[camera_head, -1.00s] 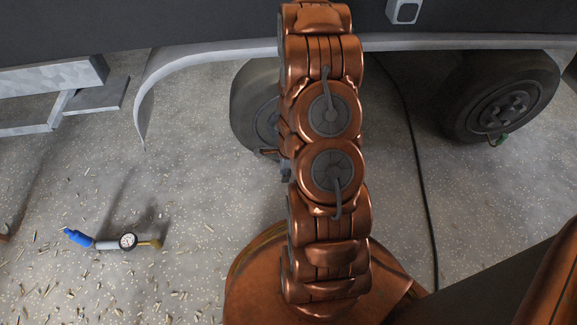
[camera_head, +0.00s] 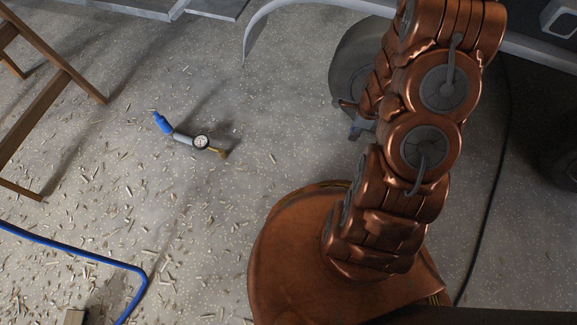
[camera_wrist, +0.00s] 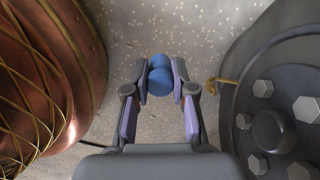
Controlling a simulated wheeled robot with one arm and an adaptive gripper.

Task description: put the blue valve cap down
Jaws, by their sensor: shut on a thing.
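The blue valve cap (camera_wrist: 160,77) is between the fingertips of my gripper (camera_wrist: 161,80) in the wrist view, and the fingers are shut on it. It is rounded and blue. The gripper is beside a dark wheel (camera_wrist: 262,110), apart from it, with the speckled floor (camera_wrist: 200,45) behind. A brass valve stem (camera_wrist: 220,82) sticks out from the wheel toward the cap without touching it.
A tyre gauge with a blue end (camera_head: 185,138) lies on the floor at left, among scattered small bits. A wooden frame (camera_head: 50,95) stands at far left, and a blue hose (camera_head: 80,255) runs below it. A black cable (camera_head: 492,190) lies at right.

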